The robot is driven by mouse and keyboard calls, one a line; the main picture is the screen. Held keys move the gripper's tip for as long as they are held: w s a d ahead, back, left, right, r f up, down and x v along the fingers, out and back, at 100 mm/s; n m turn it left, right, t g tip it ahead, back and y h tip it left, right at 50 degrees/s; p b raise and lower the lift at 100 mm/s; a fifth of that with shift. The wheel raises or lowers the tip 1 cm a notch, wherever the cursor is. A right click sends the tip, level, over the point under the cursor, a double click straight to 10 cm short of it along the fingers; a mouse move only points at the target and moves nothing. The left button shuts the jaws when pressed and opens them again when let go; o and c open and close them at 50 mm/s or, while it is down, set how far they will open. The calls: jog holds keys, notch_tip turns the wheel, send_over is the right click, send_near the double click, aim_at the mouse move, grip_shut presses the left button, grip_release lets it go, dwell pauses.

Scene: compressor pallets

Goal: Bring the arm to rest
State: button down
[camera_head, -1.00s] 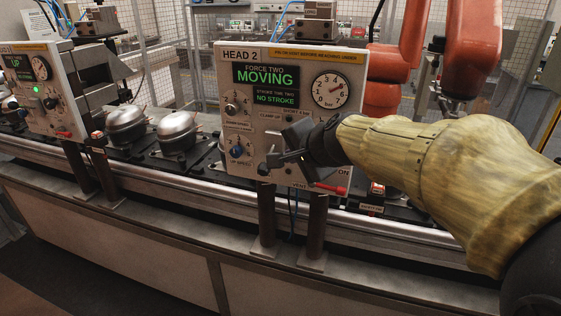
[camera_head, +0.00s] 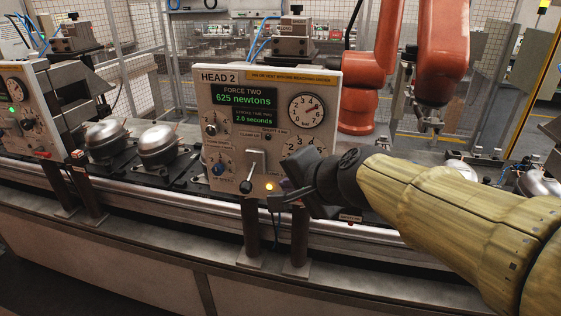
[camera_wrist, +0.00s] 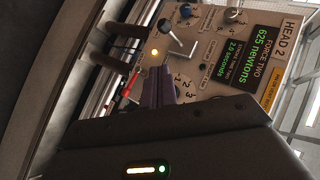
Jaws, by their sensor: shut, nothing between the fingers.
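My arm reaches in from the right in a yellow sleeve. My gripper (camera_head: 279,196) is shut and empty, in front of the lower right part of the HEAD 2 panel (camera_head: 235,128). In the wrist view the dark fingers (camera_wrist: 160,86) point at the panel's face, which lies sideways there; I cannot tell whether they touch it. The panel's display (camera_head: 243,97) reads FORCE TWO 625 newtons and 2.0 seconds. A lever with a black knob (camera_head: 246,187) hangs down, and an amber lamp (camera_head: 269,186) glows beside it. My gripper and wrist hide part of the lower dial.
Silver compressors (camera_head: 158,146) sit on the conveyor left of the panel. Another panel (camera_head: 22,112) stands at the far left. Orange robot arms (camera_head: 443,50) stand behind at the right. The metal front ledge (camera_head: 130,235) is bare.

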jog(key=s+d+f+n+g+h+p, duration=0.2)
jog(key=s+d+f+n+g+p, duration=0.1)
jog(key=f, duration=0.6)
jog(key=s+d+f+n+g+h+p, duration=0.2)
jog(key=s+d+f+n+g+p, duration=0.1)
jog(key=f+n, duration=0.4)
jog(key=s+d+f+g, duration=0.1)
jog(key=s+d+f, duration=0.1)
jog(key=shift+s+d+h, duration=0.3)
jog(key=shift+d+h, duration=0.1)
jog(key=c, duration=2.1)
grip_release()
